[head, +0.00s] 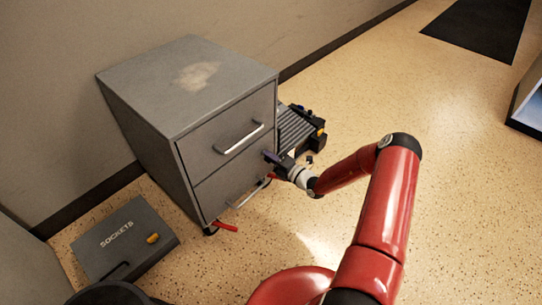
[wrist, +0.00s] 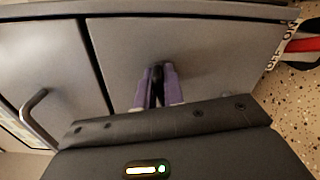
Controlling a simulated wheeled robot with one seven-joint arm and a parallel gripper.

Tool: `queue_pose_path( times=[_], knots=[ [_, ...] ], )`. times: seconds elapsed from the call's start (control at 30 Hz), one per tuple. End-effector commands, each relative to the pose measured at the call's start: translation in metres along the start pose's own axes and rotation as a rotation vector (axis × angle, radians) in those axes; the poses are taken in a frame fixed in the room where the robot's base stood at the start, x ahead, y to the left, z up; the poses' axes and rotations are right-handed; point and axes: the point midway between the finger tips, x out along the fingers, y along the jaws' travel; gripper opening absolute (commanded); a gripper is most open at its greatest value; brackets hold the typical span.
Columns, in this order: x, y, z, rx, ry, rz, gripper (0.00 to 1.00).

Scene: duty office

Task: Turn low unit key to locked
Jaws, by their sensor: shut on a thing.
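The low unit is a grey two-drawer cabinet (head: 190,90) against the wall, and both drawers look shut. My gripper (head: 271,158) is at its front, near the right edge, at about the seam between the drawers. In the wrist view the purple fingertips of my gripper (wrist: 157,84) are close together against the grey front. They are shut on a small dark key (wrist: 157,72), mostly hidden between them. In the head view the key is hidden by my gripper.
A grey case marked SOCKETS (head: 120,240) lies on the floor left of the cabinet. A dark ribbed object with yellow parts (head: 300,128) stands by the cabinet's right side. A red item (head: 225,226) pokes out below the front. Speckled floor (head: 460,180) is clear at right.

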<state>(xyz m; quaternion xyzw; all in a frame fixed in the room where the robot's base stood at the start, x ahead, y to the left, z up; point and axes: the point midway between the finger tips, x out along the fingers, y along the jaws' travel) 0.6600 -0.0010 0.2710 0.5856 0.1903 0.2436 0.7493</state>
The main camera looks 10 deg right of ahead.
Motion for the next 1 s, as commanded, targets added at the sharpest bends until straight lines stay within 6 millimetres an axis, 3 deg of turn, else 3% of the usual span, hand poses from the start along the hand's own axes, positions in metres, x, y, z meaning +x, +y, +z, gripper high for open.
queue_pose_path(
  times=[0.4, 1.0],
  knots=[
    [-0.0002, -0.001, 0.0005, 0.219, -0.002, 0.0, 0.0],
    [-0.0003, -0.0019, 0.0003, 0.261, -0.002, -0.002, 0.0]
  ],
)
